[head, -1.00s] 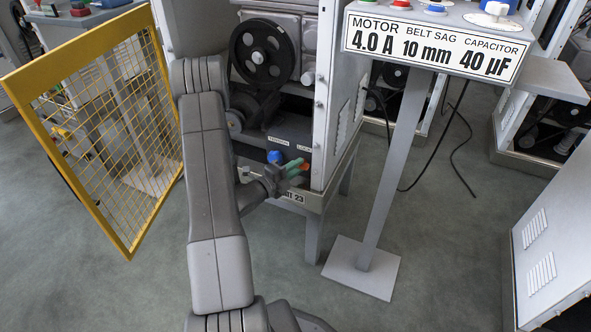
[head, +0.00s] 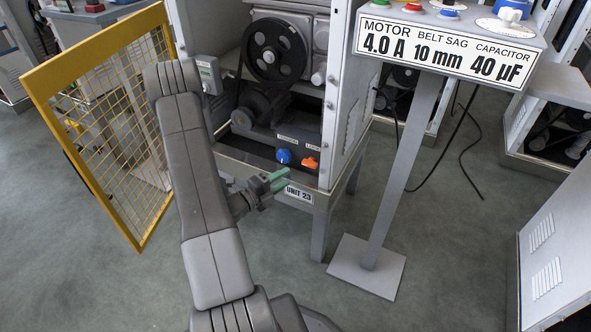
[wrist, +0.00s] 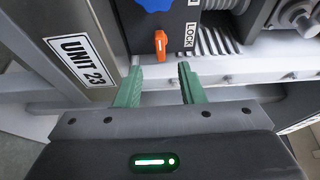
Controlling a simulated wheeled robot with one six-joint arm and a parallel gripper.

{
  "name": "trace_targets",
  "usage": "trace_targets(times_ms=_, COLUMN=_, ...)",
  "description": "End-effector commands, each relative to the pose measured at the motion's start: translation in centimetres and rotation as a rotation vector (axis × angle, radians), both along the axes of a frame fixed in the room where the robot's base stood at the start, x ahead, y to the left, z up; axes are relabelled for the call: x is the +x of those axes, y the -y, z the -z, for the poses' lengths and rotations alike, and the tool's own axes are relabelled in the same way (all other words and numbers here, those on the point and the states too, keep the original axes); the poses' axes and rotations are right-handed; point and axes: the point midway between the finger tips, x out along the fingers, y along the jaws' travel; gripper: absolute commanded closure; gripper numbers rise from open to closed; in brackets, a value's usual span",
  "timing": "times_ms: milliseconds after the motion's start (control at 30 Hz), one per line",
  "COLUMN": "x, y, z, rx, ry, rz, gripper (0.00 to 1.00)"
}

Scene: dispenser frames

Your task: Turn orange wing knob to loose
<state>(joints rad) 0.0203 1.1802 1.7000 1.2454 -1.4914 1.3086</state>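The orange wing knob (head: 310,163) sits on the dark panel at the bottom of the machine, right of a blue knob (head: 284,156). In the wrist view the orange wing knob (wrist: 161,42) has its wing, with a pale line on it, running nearly up and down in the picture, beside the LOCK label (wrist: 190,36). My gripper (head: 284,180) has green fingers and is open and empty, just below and left of the knob. In the wrist view my gripper (wrist: 160,75) has its fingertips spread on either side below the knob, apart from it.
The blue knob (wrist: 155,4) is cut off at the top of the wrist view. The UNIT 23 plate (head: 299,194) is on the frame below the panel. A yellow mesh guard (head: 140,245) stands open at left. A post with a control box and sign (head: 445,50) stands at right.

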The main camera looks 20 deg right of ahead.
Motion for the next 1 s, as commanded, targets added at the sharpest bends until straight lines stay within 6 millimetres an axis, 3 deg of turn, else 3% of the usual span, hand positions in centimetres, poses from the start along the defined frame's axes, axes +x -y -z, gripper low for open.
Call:
trace_targets(times_ms=200, x=-1.0, y=-3.4, z=0.0, rx=-0.001, ry=-0.002, rz=-0.003, gripper=0.65)
trace_targets(times_ms=400, x=-1.5, y=-4.5, z=0.0, rx=0.0, ry=0.0, rz=-0.001, gripper=0.65)
trace_targets(times_ms=767, x=-1.5, y=-4.6, z=0.1, rx=0.0, ry=0.0, rz=0.0, gripper=0.65)
trace_targets(times_ms=1000, x=-1.0, y=-2.8, z=0.1, rx=0.0, ry=0.001, rz=0.004, gripper=0.65)
